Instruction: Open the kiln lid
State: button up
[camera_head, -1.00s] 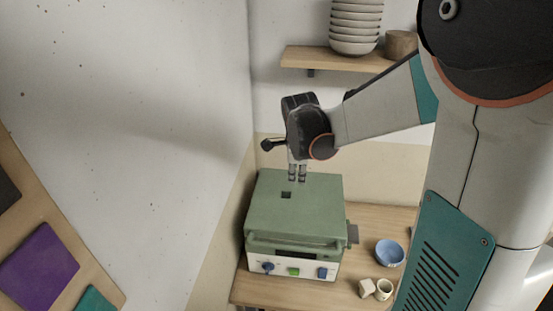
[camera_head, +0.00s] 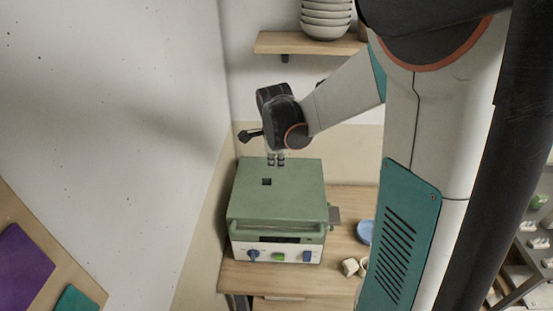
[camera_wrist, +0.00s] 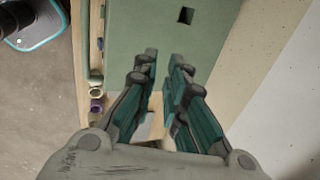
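The kiln is a green box with a white control panel (camera_head: 268,254) on its front, standing on a wooden table. Its green lid (camera_head: 295,190) is down, with a small square dark hole in the top and a bar handle (camera_head: 275,226) along the front edge. In the wrist view the lid (camera_wrist: 150,25) lies beyond my fingers. My gripper (camera_head: 276,160) hangs fingers-down over the lid's back part, behind the hole. Its fingers (camera_wrist: 161,68) are a little apart and nothing shows between them but background. Whether the tips touch the lid I cannot tell.
A wall stands close left of the kiln. A shelf (camera_head: 305,44) with stacked bowls is on the back wall. A blue bowl (camera_head: 365,232) and a small pale block (camera_head: 349,267) lie right of the kiln, partly near my arm.

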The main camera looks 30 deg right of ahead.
jog(key=shift+o, duration=1.2)
jog(key=v, duration=1.2)
